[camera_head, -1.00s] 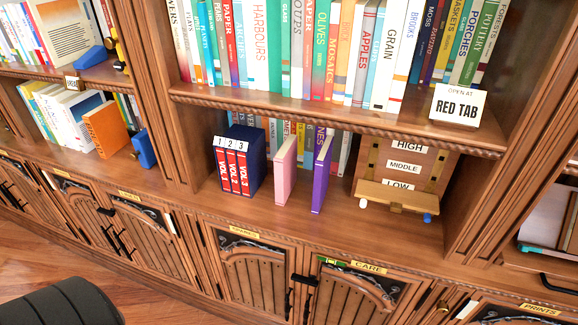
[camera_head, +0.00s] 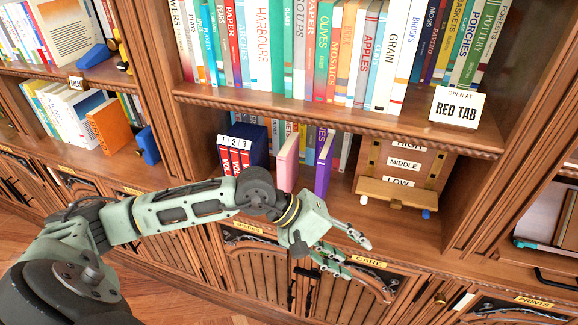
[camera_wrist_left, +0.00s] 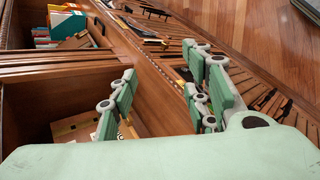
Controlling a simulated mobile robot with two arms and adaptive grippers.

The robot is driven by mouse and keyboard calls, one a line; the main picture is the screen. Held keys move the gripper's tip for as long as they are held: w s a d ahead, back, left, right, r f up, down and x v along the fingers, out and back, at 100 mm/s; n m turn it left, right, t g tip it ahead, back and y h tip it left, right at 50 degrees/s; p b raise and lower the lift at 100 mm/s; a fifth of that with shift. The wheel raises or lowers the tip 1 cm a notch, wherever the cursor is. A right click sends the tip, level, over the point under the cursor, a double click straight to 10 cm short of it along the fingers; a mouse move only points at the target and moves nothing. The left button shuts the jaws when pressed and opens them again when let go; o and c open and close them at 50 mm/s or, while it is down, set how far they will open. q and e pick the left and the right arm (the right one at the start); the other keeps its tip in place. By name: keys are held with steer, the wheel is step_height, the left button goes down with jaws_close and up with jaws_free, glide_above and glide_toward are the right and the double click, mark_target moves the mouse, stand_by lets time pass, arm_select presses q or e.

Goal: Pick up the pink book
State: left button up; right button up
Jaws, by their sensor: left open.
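The pink book (camera_head: 288,160) stands upright on the lower shelf in the head view, between the blue box of red volumes and the purple book (camera_head: 324,163). Its lower part is close behind my left arm in the picture. My left gripper (camera_head: 356,258) is open and empty, in front of the shelf edge, below and to the right of the pink book. In the left wrist view its fingers (camera_wrist_left: 165,100) are spread apart with nothing between them. I cannot make out the pink book in that view. My right gripper is not in view.
The volume box (camera_head: 254,143) stands left of the pink book. A wooden stand (camera_head: 404,165) with height labels is to the right. The upper shelf edge (camera_head: 330,122) overhangs this bay. Cabinet doors (camera_head: 255,270) are below. A "RED TAB" sign (camera_head: 457,106) stands on the upper shelf.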

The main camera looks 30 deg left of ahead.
mark_target(283, 178)
arm_select(q)
steer(key=w+a+m+y, duration=0.2)
steer(key=a+m+y, duration=0.6)
steer(key=a, duration=1.5)
steer(key=w, duration=0.3)
steer(key=w+a+n+y+p, duration=0.1)
steer(key=w, duration=0.2)
steer(key=w+a+f+n+y, duration=0.1)
steer(key=w, duration=0.3)
steer(key=shift+w+a, duration=0.1)
steer(key=shift+a, duration=0.15)
steer(key=shift+w+a, duration=0.2)
steer(key=shift+w, duration=0.5)
steer(key=b+x, duration=0.2)
steer(key=x, duration=0.2)
steer(key=shift+w+a+f+b, duration=0.1)
steer(key=shift+w+f+b, duration=0.25)
steer(key=shift+f, duration=0.2)
steer(key=shift+r, duration=0.1)
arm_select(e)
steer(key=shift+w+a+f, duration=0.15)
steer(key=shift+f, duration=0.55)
arm_select(q)
steer(key=shift+c, duration=0.2)
jaws_close()
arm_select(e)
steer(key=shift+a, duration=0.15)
